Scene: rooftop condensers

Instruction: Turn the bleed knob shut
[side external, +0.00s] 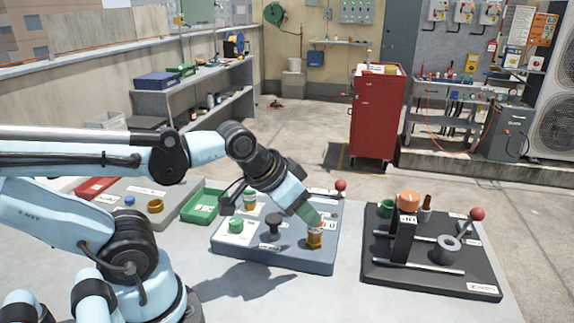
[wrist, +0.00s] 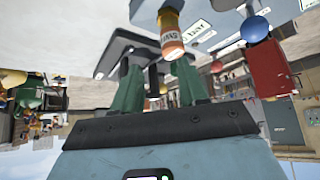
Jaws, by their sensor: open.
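A blue-grey fixture board (side external: 275,258) lies on the table in the middle of the side view. On its front right stands a short orange-brass knob-like part (side external: 314,240) with a pale label. My gripper (side external: 311,217) is tilted down over this part, its green fingertips close to its top. In the wrist view the two green fingers of my gripper (wrist: 158,78) are apart. A labelled orange cylinder (wrist: 171,38) shows just beyond them, nearer the right finger. I cannot tell whether they touch it. The labels are too small to read, so I cannot tell which part is the bleed knob.
The same board carries a green knob (side external: 236,225), a black knob (side external: 271,220) and a red-ball lever (side external: 340,186). A dark board (side external: 420,278) with an orange knob (side external: 408,198) and metal rods stands to the right. A green tray (side external: 200,208) lies to the left.

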